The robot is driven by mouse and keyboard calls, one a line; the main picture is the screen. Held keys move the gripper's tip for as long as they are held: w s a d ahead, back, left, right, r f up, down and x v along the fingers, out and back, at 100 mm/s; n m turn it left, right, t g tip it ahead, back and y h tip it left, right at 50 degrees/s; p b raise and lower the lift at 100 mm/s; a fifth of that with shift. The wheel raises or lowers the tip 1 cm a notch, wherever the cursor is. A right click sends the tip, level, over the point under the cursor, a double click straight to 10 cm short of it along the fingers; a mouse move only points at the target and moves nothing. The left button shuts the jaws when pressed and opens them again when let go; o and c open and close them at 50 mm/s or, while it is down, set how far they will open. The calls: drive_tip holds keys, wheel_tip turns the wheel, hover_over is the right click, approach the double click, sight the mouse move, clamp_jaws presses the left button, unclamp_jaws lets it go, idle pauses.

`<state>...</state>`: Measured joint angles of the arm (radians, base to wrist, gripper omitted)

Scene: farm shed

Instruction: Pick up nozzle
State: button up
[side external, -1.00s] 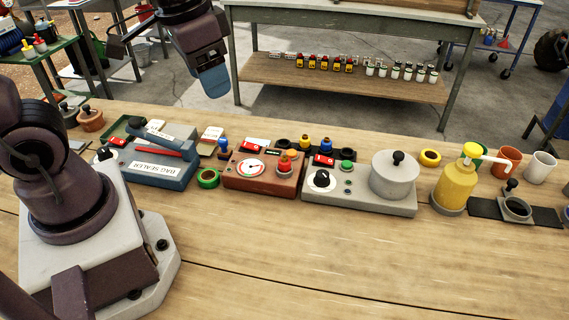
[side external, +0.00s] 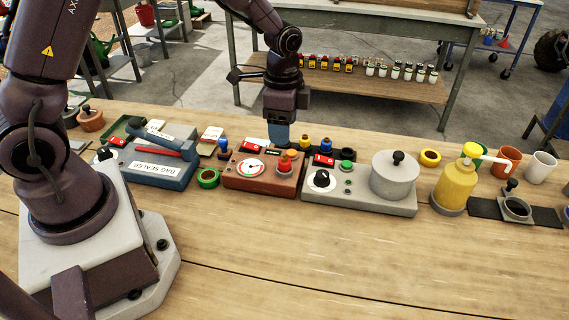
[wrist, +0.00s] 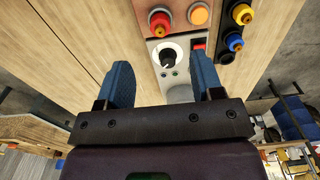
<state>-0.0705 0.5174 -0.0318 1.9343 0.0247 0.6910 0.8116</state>
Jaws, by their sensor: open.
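Several small nozzle-like pieces stand near the middle of the bench. A red-and-yellow one (side external: 285,162) sits on the brown gauge box (side external: 258,183); it also shows at the top of the wrist view (wrist: 160,20). A yellow one (side external: 305,142) and a blue-and-yellow one (side external: 327,143) stand in a black rack behind, seen upper right in the wrist view (wrist: 234,42). Which one the task names I cannot tell. My gripper (side external: 279,138) is above the back of the brown box, left of the rack. In the wrist view its blue fingers (wrist: 162,78) are apart and empty.
The grey box (side external: 350,205) with a black dial and lidded pot (side external: 394,176) stands right of the brown box. A blue bag sealer (side external: 160,168) stands left, a yellow pump bottle (side external: 455,185) right. The bench front is clear.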

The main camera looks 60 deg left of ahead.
sight(284, 157)
wheel_tip(284, 157, down, 9)
drive_tip(key=shift+w+d+r, duration=0.1)
drive_tip(key=c, duration=1)
